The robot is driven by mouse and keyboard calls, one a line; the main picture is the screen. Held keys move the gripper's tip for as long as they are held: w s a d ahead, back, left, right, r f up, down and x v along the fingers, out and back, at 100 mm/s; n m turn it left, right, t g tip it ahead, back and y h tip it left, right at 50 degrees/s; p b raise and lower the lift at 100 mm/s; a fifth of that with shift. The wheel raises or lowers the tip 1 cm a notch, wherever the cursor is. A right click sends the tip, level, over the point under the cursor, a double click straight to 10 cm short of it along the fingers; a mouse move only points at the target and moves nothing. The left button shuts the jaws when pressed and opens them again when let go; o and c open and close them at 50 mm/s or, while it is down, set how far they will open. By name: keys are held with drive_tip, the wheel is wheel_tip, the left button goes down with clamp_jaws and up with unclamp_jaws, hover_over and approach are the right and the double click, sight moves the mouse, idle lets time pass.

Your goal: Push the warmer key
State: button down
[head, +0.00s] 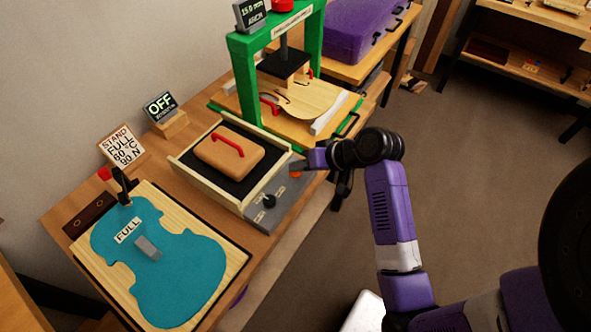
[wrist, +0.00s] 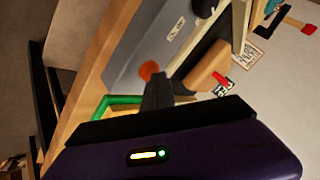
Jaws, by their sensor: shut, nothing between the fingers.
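The warmer is a wooden-walled box (head: 188,158) with a black bed, and a tan block with a red handle (head: 232,157) lies on it. On its grey control panel (head: 272,207) I see an orange-red key (head: 295,174) and a black knob (head: 268,201). My gripper (head: 306,166) is at the panel's far right end, beside the key. In the wrist view, the shut fingers (wrist: 155,88) point at the orange key (wrist: 148,69), their tips just below it in the picture. I cannot tell whether they touch it. A small display (head: 160,106) behind the warmer reads OFF.
A green press frame (head: 243,80) with a violin plate (head: 305,98) stands just behind my gripper. A teal violin-shaped template (head: 180,265) marked FULL lies on a board at the near left. Floor at right is clear.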

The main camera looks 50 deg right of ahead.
sight(299, 173)
idle(0.5)
drive_tip(key=shift+r+p, duration=0.3)
drive_tip(key=shift+p, duration=0.4)
wheel_tip(299, 173, up, 6)
drive_tip(key=p, duration=0.6)
drive_tip(key=shift+r, duration=0.1)
idle(0.3)
